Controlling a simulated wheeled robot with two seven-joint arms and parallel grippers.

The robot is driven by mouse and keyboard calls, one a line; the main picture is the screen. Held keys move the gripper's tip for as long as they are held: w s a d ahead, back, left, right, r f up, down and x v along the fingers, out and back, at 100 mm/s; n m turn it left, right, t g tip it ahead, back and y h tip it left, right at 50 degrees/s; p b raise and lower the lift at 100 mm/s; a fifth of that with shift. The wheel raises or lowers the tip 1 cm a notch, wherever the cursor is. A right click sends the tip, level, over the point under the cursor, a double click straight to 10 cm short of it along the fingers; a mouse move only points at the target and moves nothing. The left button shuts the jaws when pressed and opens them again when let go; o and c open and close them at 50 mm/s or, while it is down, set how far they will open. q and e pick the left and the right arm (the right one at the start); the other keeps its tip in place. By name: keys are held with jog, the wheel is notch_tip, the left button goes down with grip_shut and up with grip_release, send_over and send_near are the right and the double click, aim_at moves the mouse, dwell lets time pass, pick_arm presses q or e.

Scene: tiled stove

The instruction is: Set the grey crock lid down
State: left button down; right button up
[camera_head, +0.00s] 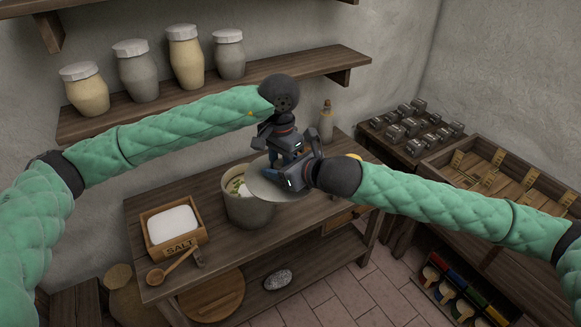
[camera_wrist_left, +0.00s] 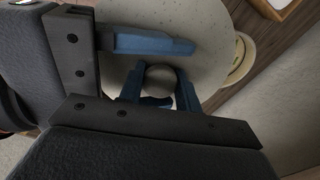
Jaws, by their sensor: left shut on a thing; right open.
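The grey crock lid (camera_head: 258,189) is a pale speckled disc below my two grippers. In the head view it overlaps the right part of the open grey crock (camera_head: 248,214), which has pale contents with green bits. My left gripper (camera_wrist_left: 158,84) is shut on the lid's round knob (camera_wrist_left: 161,76), with blue fingers either side. The lid (camera_wrist_left: 205,35) fills the upper middle of the left wrist view. My right gripper (camera_head: 270,178) is open close beside the left one, and its blue finger shows over the lid in the wrist view. I cannot tell the lid's height above the bench.
The crock stands on a wooden bench (camera_head: 290,225) with a salt box (camera_head: 192,246), a wooden spoon (camera_head: 173,268) and a small bottle (camera_head: 325,122). A jar shelf (camera_head: 260,88) runs behind the left arm. Weights (camera_head: 410,130) sit at right.

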jog(key=shift+w+a+f, duration=0.15)
jog(key=shift+w+a, duration=0.05)
jog(key=shift+a, duration=0.05)
jog(key=c, duration=1.1)
pick_arm(q)
jog(key=c, duration=1.3)
grip_release()
jog(key=shift+c, duration=0.2)
pick_arm(e)
grip_shut()
pick_arm(q)
jog(key=o, duration=0.3)
jog(key=shift+o, duration=0.7)
jog(key=shift+s, duration=0.1)
jog(key=shift+r, duration=0.1)
